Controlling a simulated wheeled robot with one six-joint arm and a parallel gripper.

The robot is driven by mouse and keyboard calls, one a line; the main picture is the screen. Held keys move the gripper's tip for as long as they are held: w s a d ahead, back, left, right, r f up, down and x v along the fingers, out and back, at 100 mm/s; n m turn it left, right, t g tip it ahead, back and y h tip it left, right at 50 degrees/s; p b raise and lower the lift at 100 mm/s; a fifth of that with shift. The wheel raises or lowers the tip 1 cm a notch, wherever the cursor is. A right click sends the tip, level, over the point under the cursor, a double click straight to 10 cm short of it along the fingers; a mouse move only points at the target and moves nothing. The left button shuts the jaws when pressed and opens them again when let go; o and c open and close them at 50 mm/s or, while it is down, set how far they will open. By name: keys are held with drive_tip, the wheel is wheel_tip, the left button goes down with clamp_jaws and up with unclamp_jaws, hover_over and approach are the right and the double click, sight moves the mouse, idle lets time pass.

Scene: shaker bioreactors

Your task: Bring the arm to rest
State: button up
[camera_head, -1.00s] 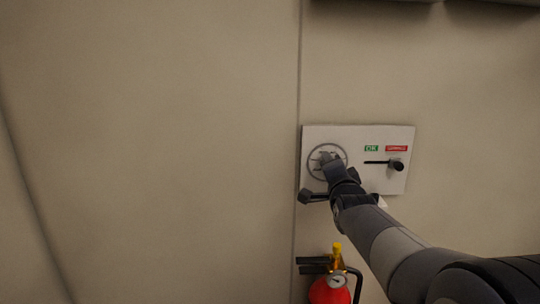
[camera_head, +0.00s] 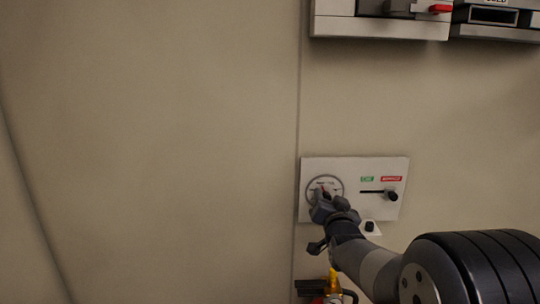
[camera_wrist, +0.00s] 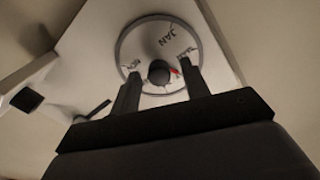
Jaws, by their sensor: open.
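My arm reaches in from the lower right in the head view, and my gripper (camera_head: 321,203) is in front of the lower part of a round dial (camera_head: 325,187) on a white wall panel. In the wrist view my gripper (camera_wrist: 159,85) has its two fingers spread apart. The dial (camera_wrist: 140,40) lies beyond them, with a dark centre knob (camera_wrist: 159,72) showing between the fingers and a red pointer beside it. Nothing is held. Whether the fingers touch the dial cannot be told.
The panel (camera_head: 350,171) also carries a green label, a red label and a slider with a black knob (camera_head: 391,195). Equipment (camera_head: 380,22) hangs at the upper right. The wall at left is bare.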

drive_tip(key=shift+n+p, duration=0.8)
drive_tip(key=shift+p, duration=0.1)
